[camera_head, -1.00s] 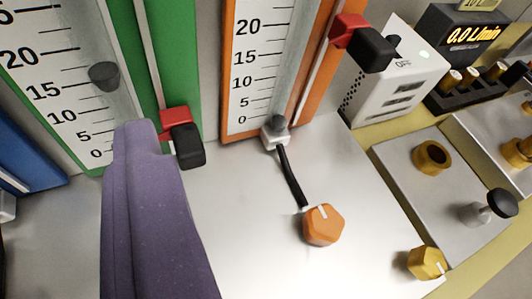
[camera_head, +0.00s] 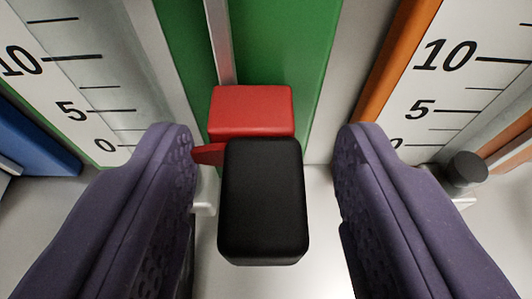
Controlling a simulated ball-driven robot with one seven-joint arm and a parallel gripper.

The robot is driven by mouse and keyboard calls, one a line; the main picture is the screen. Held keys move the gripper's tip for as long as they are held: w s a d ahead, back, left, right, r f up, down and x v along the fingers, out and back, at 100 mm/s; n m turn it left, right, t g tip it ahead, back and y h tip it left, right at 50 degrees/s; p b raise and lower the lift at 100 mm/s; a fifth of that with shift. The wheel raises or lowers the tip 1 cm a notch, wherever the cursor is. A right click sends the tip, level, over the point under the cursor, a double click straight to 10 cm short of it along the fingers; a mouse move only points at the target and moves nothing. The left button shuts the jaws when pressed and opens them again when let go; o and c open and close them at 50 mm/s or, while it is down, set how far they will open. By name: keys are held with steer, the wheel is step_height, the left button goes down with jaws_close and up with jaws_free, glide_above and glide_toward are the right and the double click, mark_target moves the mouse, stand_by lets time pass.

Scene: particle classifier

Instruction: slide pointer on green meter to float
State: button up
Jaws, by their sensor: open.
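The green meter (camera_head: 290,45) stands straight ahead, with its white scale at the left and a metal rail up its green strip. Its pointer is a red slider (camera_head: 252,110) with a black knob (camera_head: 262,200), low on the rail. A red tip sticks out left from the slider near the level of the 0 mark. My gripper (camera_head: 265,145) is open, with one purple finger on each side of the knob and a gap on both sides. The green meter's float is not in view now; the earlier frame shows it as a dark grey cylinder between 15 and 20.
The orange meter (camera_head: 400,60) stands close at the right, with its dark float (camera_head: 466,168) near the bottom of its tube. A blue meter (camera_head: 30,135) stands at the far left. A pale panel lies below the meters.

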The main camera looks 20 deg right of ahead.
mark_target(263, 214)
jaws_close()
step_height(263, 214, up, 7)
steer(key=p, duration=0.3)
steer(key=shift+r, duration=0.1)
steer(key=shift+f, duration=0.2)
jaws_free()
steer(key=shift+s+r, duration=0.1)
steer(key=shift+r, duration=0.05)
